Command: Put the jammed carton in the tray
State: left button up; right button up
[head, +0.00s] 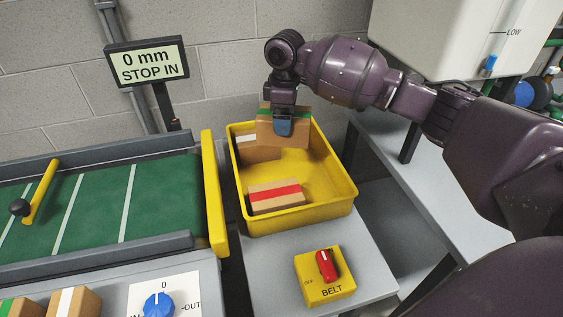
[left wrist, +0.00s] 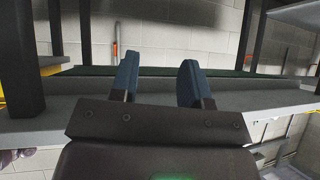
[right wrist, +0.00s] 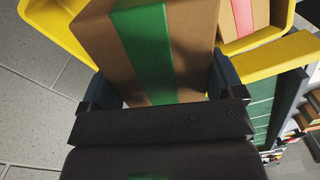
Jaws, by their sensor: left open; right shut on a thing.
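My right gripper (head: 284,124) is shut on a brown carton with a green stripe (head: 297,134). The carton is at the far right part of the yellow tray (head: 345,192), near its back wall; I cannot tell whether it touches the tray floor. In the right wrist view the green-striped carton (right wrist: 185,45) sits between the fingers. A carton with a red stripe (head: 277,205) lies in the front of the tray. A carton with a white stripe (head: 259,155) is at its back left. In the left wrist view my left gripper (left wrist: 157,80) is open and empty.
The green belt (head: 100,210) with a yellow end stop (head: 214,190) lies left of the tray and looks empty. A sign (head: 147,62) reads "0 mm STOP IN". A red BELT switch (head: 326,266) and blue knob (head: 158,305) are in front. More cartons (head: 73,302) stand at lower left.

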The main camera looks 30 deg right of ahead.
notch_tip(320, 180, down, 15)
jog(key=b, duration=0.3)
jog(key=shift+w, duration=0.1)
jog(key=shift+r, duration=0.15)
jog(key=o, duration=0.9)
jog(key=shift+o, duration=0.2)
